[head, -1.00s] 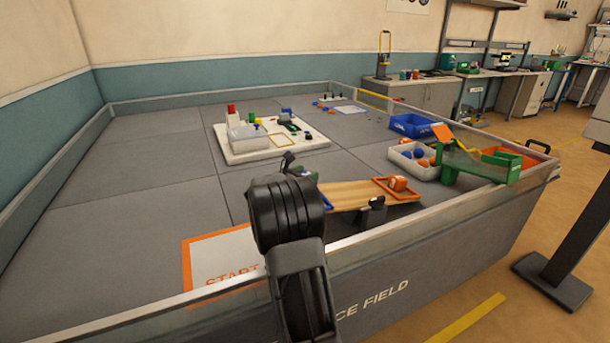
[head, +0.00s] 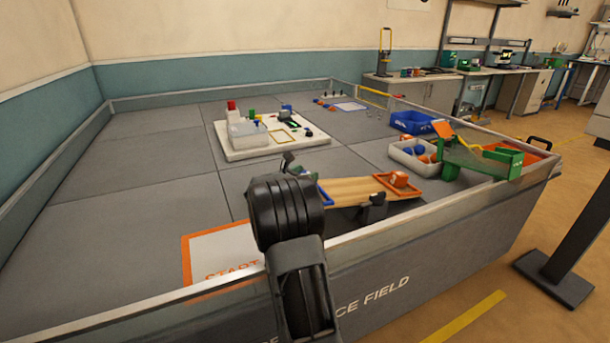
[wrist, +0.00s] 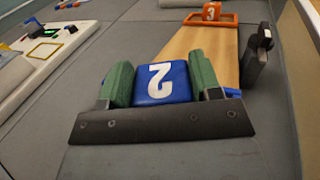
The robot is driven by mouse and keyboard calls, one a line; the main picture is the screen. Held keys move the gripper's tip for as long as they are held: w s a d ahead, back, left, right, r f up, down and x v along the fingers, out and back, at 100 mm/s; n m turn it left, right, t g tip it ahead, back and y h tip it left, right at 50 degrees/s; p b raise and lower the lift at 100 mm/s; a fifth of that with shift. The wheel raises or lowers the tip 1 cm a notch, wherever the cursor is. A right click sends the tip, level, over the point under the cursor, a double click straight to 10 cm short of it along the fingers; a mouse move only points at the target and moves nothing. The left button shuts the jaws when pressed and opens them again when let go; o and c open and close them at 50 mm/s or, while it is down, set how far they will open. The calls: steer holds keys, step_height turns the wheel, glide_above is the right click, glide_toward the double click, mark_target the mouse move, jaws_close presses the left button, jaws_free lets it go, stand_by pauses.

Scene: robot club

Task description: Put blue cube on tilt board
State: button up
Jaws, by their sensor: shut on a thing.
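The blue cube (wrist: 162,84), marked with a white 2, is between the two green fingers of my gripper (wrist: 161,83) in the wrist view. My gripper is shut on it. The wooden tilt board (head: 352,190) has a blue frame at its near left end and an orange frame (head: 400,185) at its right end. An orange cube (head: 398,179) marked 3 sits in the orange frame. In the wrist view the cube overlaps the blue-framed end of the board (wrist: 205,50); I cannot tell whether they touch. In the head view my arm hides the cube.
A grey bin with blue and orange balls (head: 410,165) and a green ramp stand (head: 485,160) are right of the board. A blue bin (head: 412,122) stands behind. A white base plate (head: 235,154) with parts lies at the back. The field wall (head: 440,205) runs along the front.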

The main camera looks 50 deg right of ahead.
steer(key=o, duration=1.2)
steer(key=shift+a, duration=0.1)
steer(key=a+p, duration=0.2)
steer(key=a, duration=1.1)
steer(key=shift+a, duration=0.3)
